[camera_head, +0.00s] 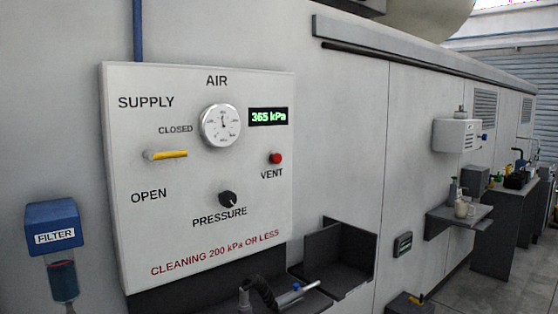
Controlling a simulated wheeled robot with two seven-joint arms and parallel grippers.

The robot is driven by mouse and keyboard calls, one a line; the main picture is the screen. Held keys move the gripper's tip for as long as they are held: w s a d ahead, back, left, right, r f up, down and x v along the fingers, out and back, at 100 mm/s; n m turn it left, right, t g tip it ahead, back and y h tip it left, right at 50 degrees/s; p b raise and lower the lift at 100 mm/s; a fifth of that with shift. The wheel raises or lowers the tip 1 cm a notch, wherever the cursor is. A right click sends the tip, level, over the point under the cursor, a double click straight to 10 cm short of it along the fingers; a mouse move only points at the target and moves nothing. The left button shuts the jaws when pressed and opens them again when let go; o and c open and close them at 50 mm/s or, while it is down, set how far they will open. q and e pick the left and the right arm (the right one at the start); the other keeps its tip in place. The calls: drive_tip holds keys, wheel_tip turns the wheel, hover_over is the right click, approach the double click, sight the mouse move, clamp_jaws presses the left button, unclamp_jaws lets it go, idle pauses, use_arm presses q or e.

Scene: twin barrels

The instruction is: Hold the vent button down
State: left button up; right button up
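The red vent button (275,158) sits on the right side of the white air panel (150,105), above the word VENT. Nothing touches it. The green display (268,117) above it reads 365 kPa. The round gauge (222,125) is left of the display. The yellow supply handle (167,155) lies level, pointing right, beside the word CLOSED. The black pressure knob (228,199) is at the lower middle of the panel. Neither of my grippers shows in the head view.
A blue-topped filter (53,226) hangs left of the panel. Below the panel, a dark shelf holds a grey and blue tool (290,296) beside an open dark bin (345,255). A wall shelf with a mug (463,208) and a grey bench (500,225) stand farther right.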

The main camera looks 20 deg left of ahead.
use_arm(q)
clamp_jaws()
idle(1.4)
